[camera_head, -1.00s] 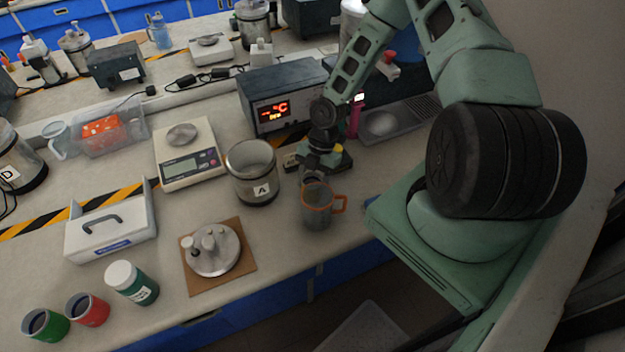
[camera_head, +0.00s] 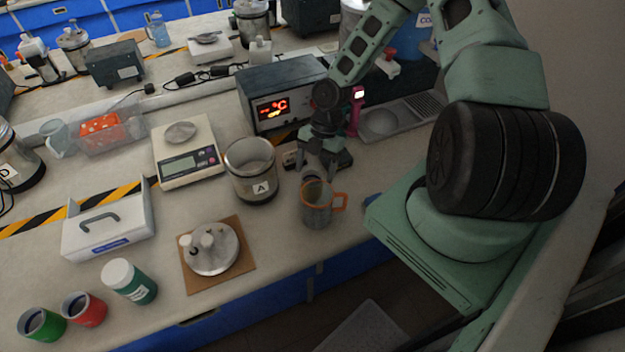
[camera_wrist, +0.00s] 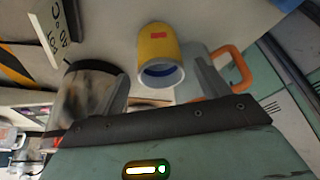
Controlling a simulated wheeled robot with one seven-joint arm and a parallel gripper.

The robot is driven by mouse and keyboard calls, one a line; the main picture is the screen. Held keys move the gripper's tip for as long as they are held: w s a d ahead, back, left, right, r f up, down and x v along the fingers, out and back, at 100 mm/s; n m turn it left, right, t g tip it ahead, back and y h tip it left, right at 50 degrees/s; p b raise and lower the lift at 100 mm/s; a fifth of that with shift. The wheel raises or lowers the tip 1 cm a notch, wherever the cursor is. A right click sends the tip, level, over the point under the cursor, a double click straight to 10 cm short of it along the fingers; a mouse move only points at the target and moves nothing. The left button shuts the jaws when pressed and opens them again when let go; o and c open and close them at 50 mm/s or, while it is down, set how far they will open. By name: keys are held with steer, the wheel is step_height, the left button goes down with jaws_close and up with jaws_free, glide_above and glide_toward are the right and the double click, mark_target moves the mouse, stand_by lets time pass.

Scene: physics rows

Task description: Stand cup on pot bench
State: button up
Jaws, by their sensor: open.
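A yellow cup (camera_wrist: 158,50) with a blue-and-white inside shows in the wrist view, its mouth toward the camera. In the head view it is hidden, apparently behind my gripper. My gripper (camera_head: 318,170) is open and low over the bench (camera_head: 345,235), just behind a grey mug with an orange handle (camera_head: 317,212). That mug is also beside the yellow cup in the wrist view (camera_wrist: 208,80). A steel pot marked A (camera_head: 252,181) stands left of my gripper. A green cup (camera_head: 42,327) and a red cup (camera_head: 86,311) stand at the front left.
A heater box (camera_head: 285,85) with a lit display stands behind my gripper. A small sign (camera_wrist: 50,30) shows in the wrist view. A scale (camera_head: 186,170), white caddy (camera_head: 108,228), round metal piece on a brown board (camera_head: 240,270) and green-labelled bottle (camera_head: 130,281) stand further left.

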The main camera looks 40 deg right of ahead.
steer(key=b+v, duration=0.1)
steer(key=v, duration=0.7)
steer(key=s+a+r+m+h, duration=0.2)
steer(key=s+a+r+m, duration=0.1)
steer(key=a+r, duration=0.4)
steer(key=s+a+r+m+h, duration=0.25)
steer(key=a+r+m, duration=0.2)
steer(key=a, duration=0.55)
steer(key=s+a+r+m+t, duration=0.1)
steer(key=s+a+r+m, duration=0.5)
steer(key=s+a+r, duration=0.3)
steer(key=s+a, duration=0.1)
steer(key=s, duration=0.3)
steer(key=shift+s+r+y, duration=0.2)
steer(key=shift+s+y, duration=0.15)
steer(key=shift+m, duration=0.25)
